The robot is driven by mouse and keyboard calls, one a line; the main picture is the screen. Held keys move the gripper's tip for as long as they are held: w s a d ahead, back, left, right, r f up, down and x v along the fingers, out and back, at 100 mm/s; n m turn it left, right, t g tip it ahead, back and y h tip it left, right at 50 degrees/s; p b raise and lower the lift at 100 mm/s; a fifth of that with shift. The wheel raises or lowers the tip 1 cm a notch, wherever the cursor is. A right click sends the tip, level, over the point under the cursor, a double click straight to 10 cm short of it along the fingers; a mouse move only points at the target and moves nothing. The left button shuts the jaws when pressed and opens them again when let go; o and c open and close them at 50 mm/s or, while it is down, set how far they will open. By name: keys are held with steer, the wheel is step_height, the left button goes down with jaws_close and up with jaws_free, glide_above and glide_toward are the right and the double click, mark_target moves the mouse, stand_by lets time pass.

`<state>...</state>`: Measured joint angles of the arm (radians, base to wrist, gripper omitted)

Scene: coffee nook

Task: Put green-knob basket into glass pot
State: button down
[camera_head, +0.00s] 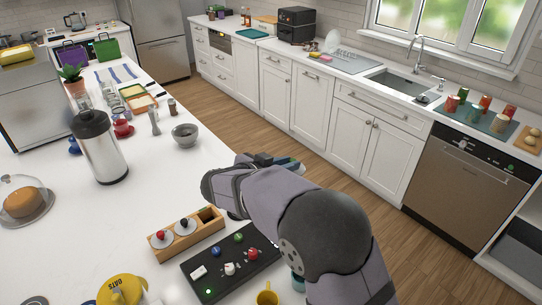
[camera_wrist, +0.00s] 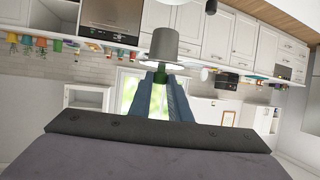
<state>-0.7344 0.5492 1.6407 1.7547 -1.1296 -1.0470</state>
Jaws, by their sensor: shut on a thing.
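My gripper (camera_wrist: 163,82) is shut on the green knob (camera_wrist: 163,74) of a basket in the wrist view. The basket (camera_wrist: 172,46) is a grey cylinder with a pale disc at the knob end, held clear of any surface. The wrist view is upside down. In the head view my gripper (camera_head: 288,163) is at the far end of my arm, beyond the counter's right edge in the picture; the basket is hidden or too small to tell there. I cannot make out a glass pot in either view; my arm hides part of the counter.
A wooden rack (camera_head: 178,242) holds two baskets, with red and dark knobs, and has an empty slot at right. A black panel (camera_head: 207,270) with coloured knobs lies in front. A steel flask (camera_head: 103,150), grey bowl (camera_head: 185,135) and domed cake (camera_head: 24,203) stand on the white counter.

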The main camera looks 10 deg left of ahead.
steer(key=shift+d+r, duration=0.1)
steer(key=shift+d, duration=0.05)
steer(key=shift+f, duration=0.25)
step_height(320, 180, down, 4)
steer(key=b, duration=0.5)
steer(key=shift+r, duration=0.15)
steer(key=shift+f+b, duration=0.5)
steer(key=shift+f, duration=0.6)
steer(key=shift+p, duration=0.5)
steer(key=shift+f+p, duration=0.1)
steer(key=shift+p, duration=0.4)
stand_by(0.6)
steer(key=shift+f+b, duration=0.8)
steer(key=shift+f, duration=1.55)
stand_by(1.7)
